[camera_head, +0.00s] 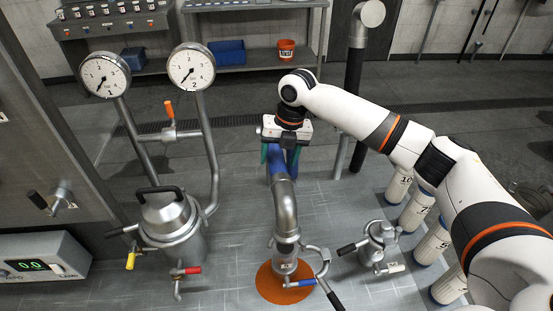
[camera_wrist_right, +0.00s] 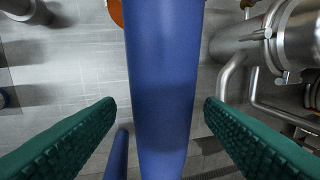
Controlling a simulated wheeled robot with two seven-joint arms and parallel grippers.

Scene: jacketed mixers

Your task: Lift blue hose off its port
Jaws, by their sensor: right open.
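The blue hose (camera_head: 277,165) meets a bent metal pipe (camera_head: 286,205), whose lower end stands at a labelled metal fitting (camera_head: 286,265) over an orange disc (camera_head: 268,285). My right gripper (camera_head: 279,160) is over the hose from above, its green fingers one on each side of it. In the right wrist view the hose (camera_wrist_right: 162,60) runs between the spread fingers of the gripper (camera_wrist_right: 160,103), with gaps to both. My gripper and wrist hide the hose's far part in the head view. My left gripper is not seen.
Left of the hose stands a jacketed vessel (camera_head: 173,225) with two gauges (camera_head: 192,66) on pipes. A smaller metal pot (camera_head: 377,245) with black handles stands right of the fitting. White numbered cylinders (camera_head: 432,245) line the right. A display box (camera_head: 40,262) is at lower left.

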